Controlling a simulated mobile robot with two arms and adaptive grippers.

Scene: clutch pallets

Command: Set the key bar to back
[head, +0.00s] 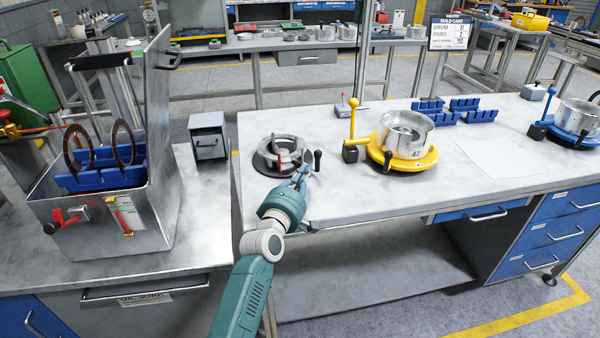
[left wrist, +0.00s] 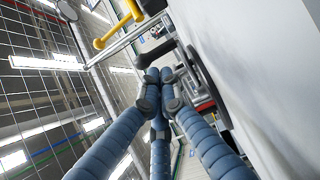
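A grey round fixture (head: 284,152) sits on a dark base on the near left of the long workbench. A short bar with a black knob (head: 317,160) stands upright at its right side; I take it as the key bar. My left gripper (head: 301,172) is just in front of the fixture, close to this bar. In the left wrist view, the blue fingers of the left gripper (left wrist: 165,78) converge with tips together, and nothing shows between them. A black handle (left wrist: 160,52) is just beyond the tips; contact cannot be told. My right gripper is not in view.
A yellow turntable (head: 404,158) with a metal drum and yellow lever stands to the right. Blue racks (head: 437,118) lie behind it. A blue turntable (head: 571,135) is at far right. An open metal bin (head: 100,212) stands on the left bench. The bench front is clear.

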